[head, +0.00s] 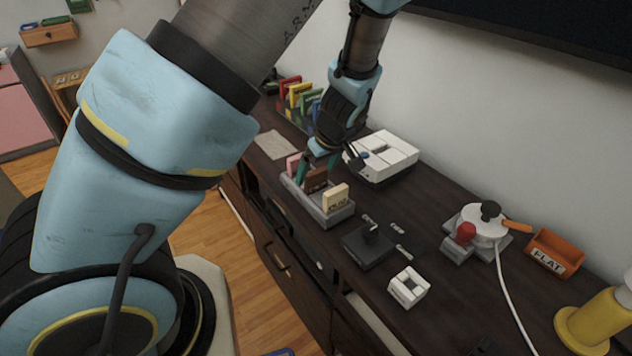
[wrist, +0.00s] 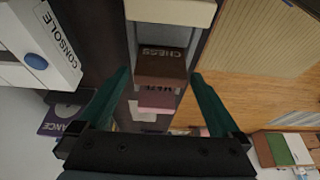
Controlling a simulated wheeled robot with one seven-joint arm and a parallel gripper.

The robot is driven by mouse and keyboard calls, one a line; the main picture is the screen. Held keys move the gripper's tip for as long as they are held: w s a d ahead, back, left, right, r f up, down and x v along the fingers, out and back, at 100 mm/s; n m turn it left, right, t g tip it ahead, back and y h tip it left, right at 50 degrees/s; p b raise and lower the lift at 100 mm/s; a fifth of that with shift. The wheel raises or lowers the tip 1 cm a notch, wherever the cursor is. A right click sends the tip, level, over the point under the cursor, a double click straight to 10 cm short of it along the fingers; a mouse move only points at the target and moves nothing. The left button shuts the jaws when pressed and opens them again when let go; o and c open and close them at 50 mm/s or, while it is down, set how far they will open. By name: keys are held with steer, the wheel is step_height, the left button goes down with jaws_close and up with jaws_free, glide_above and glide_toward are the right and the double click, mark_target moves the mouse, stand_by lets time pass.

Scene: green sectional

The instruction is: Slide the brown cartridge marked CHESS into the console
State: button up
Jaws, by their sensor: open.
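The brown cartridge marked CHESS (wrist: 161,68) stands upright in a grey rack, between a cream cartridge (wrist: 172,11) and a pink one (wrist: 157,99). The brown cartridge also shows in the head view (head: 316,181), in the middle of the rack (head: 325,213). My gripper (wrist: 160,82) is open and empty. In the wrist view its teal fingers lie to either side of the brown cartridge; I cannot tell whether they touch it. The white console (head: 390,153) stands on the cabinet behind the rack; its labelled side shows in the wrist view (wrist: 50,45).
Several coloured cartridges (head: 296,95) stand at the back left. A black joystick box (head: 368,247), a white block with an opening (head: 408,287), a white pot-like item (head: 484,226) and an orange FLAT bin (head: 553,254) occupy the right. A wall runs behind the cabinet.

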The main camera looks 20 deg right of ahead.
steer(key=shift+w+f, duration=0.15)
steer(key=shift+f, duration=0.3)
steer(key=c, duration=1.2)
steer(key=shift+c, duration=0.2)
